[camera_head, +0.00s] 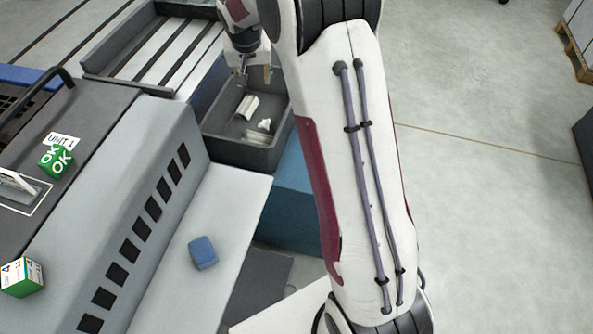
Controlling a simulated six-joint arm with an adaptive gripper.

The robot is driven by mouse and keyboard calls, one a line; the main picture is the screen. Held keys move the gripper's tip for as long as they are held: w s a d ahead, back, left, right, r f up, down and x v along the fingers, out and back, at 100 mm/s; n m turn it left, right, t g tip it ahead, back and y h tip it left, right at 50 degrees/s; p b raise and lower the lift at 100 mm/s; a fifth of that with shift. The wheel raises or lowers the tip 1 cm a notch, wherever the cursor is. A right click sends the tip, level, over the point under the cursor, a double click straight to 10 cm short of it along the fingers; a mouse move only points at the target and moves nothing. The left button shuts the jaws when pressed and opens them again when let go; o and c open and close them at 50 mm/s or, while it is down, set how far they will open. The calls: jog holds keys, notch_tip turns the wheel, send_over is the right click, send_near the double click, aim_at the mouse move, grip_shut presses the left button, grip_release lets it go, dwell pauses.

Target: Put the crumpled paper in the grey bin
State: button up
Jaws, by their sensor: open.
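The grey bin (284,132) is a dark open box near the top middle of the head view, left of my arm. Inside it lie a small white crumpled piece (265,125), which looks like crumpled paper, and a larger pale, folded or rolled piece (248,107). My gripper (254,77) is open over the back part of the bin, above and behind these pieces. Nothing shows between its fingers. Part of the bin's right side is close to my arm in the picture.
A blue block (203,252) lies on the pale ledge. A green OK cube (55,161) and a white-green box (21,277) are on the machine at left. A slatted rack (160,52) stands behind. Open floor (480,100) lies to the right.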

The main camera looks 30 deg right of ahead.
jog(key=s+a+r+n, duration=0.1)
jog(key=s+a+r, duration=0.2)
jog(key=s+r, duration=0.55)
jog(key=s+a+r+n, duration=0.1)
jog(key=s+a+r, duration=0.2)
jog(key=s+r, duration=0.55)
jog(key=s+a+f+n+y, duration=0.1)
jog(key=s+a, duration=0.1)
jog(key=s, duration=0.9)
jog(key=s+a+f+n+t, duration=0.1)
jog(key=s+f, duration=0.1)
jog(key=s, duration=1)
jog(key=shift+s+a+f+n+y, duration=0.2)
jog(key=shift+a+n+y, duration=0.1)
jog(key=shift+a+y, duration=0.1)
